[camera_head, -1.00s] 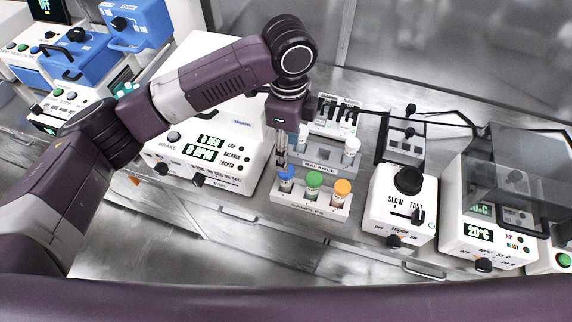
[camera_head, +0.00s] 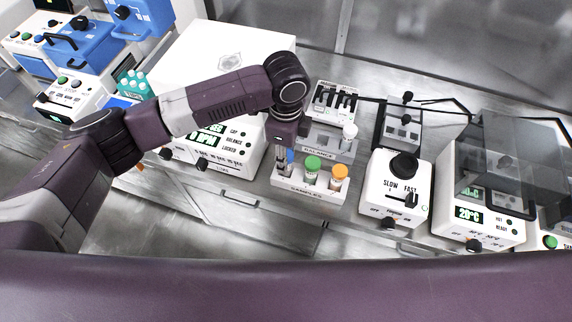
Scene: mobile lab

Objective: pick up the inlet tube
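The white rack marked SAMPLES (camera_head: 318,194) holds a blue-capped tube (camera_head: 291,157), a green-capped tube (camera_head: 312,164) and an orange-capped tube (camera_head: 339,172), all upright. No label shows which one is the inlet tube. My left gripper (camera_head: 282,168) points down at the rack's left end, in front of the blue-capped tube and partly hiding it. Its fingers are small and dark, so I cannot tell whether they touch or grip that tube. My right gripper is not in view.
Behind the samples stands the BALANCE rack (camera_head: 320,152) with a white-capped tube (camera_head: 349,132). A large white centrifuge (camera_head: 228,50) is to the left, partly under my arm. A SLOW/FAST mixer (camera_head: 396,190) and a 20°C unit (camera_head: 480,215) stand right.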

